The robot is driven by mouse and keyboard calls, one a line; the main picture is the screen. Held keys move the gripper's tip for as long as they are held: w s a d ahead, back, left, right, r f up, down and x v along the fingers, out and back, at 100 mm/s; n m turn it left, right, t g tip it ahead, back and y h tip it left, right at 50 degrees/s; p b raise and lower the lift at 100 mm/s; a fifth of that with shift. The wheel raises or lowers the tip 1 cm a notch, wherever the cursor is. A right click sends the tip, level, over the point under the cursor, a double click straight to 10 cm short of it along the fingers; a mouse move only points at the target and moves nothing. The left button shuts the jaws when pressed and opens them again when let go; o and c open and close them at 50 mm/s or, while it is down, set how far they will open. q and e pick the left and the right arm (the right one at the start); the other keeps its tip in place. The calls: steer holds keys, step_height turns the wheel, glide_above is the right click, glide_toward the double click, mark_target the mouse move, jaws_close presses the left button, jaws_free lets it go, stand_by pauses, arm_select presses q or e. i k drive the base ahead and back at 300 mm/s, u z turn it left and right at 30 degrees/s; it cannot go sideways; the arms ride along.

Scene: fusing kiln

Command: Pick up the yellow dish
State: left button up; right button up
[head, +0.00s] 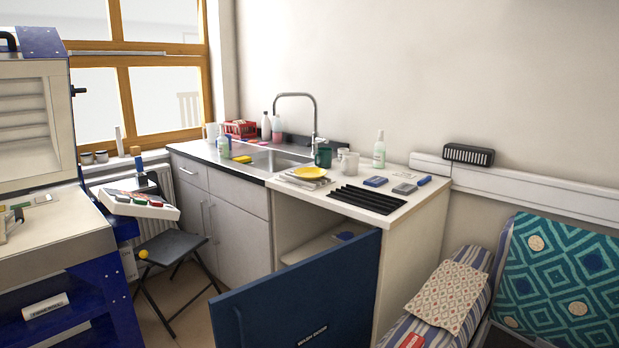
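The yellow dish (310,172) is a small, shallow round plate. It sits on top of a pale flat stack or folded cloth (301,181) on the counter, just right of the sink. Neither of my grippers shows in the head view.
Around the dish are a sink (270,160), a dark green mug (323,157), a white mug (349,163) and a black ribbed mat (366,199). An open blue cabinet door (300,290) juts out below. A folding stool (172,247) and a kiln (35,120) stand left.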

mark_target(311, 173)
steer(key=u, duration=0.3)
steer(key=k, duration=0.45)
steer(key=u, duration=1.45)
steer(key=i, duration=2.1)
steer(key=z, duration=0.95)
steer(key=i, duration=1.15)
steer(key=z, duration=1.2)
